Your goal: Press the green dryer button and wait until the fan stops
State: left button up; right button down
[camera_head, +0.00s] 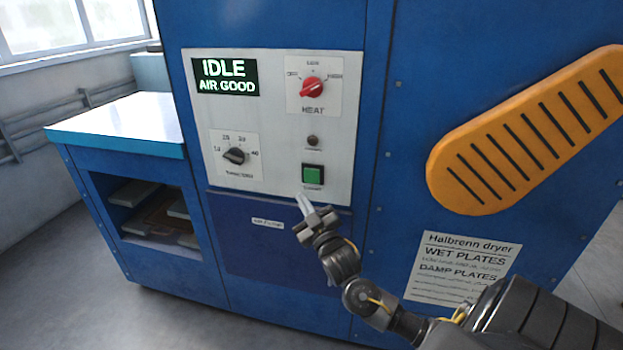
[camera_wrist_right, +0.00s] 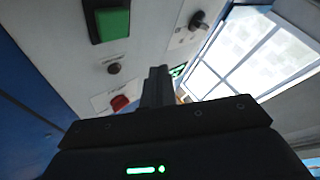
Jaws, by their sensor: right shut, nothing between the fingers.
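The green dryer button (camera_head: 312,175) sits low on the light control panel (camera_head: 285,125) of the blue dryer, in a dark square frame. It shows large at the upper left of the right wrist view (camera_wrist_right: 112,22). My right gripper (camera_head: 304,202) is shut and empty, its fingertips just below the button in the head view. I cannot tell that they touch the panel; the tips show in the right wrist view (camera_wrist_right: 157,72). The display (camera_head: 225,77) reads "IDLE" and "AIR GOOD". A small dark round lamp (camera_head: 313,141) above the button looks unlit. My left gripper is not in view.
A red heat knob (camera_head: 312,88) and a black timer knob (camera_head: 235,156) flank the button area. An orange slotted cover (camera_head: 525,130) bulges out at the right. A side bench (camera_head: 120,125) with open shelves stands left. A notice (camera_head: 462,268) hangs lower right.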

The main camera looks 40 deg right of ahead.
aim_at(312, 176)
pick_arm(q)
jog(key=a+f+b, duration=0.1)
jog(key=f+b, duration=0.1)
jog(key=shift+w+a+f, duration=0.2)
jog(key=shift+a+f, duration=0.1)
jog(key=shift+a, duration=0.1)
pick_arm(e)
jog(key=w+d, duration=0.4)
jog(key=d, duration=0.2)
jog(key=shift+w+d, duration=0.2)
jog(key=shift+w, duration=0.05)
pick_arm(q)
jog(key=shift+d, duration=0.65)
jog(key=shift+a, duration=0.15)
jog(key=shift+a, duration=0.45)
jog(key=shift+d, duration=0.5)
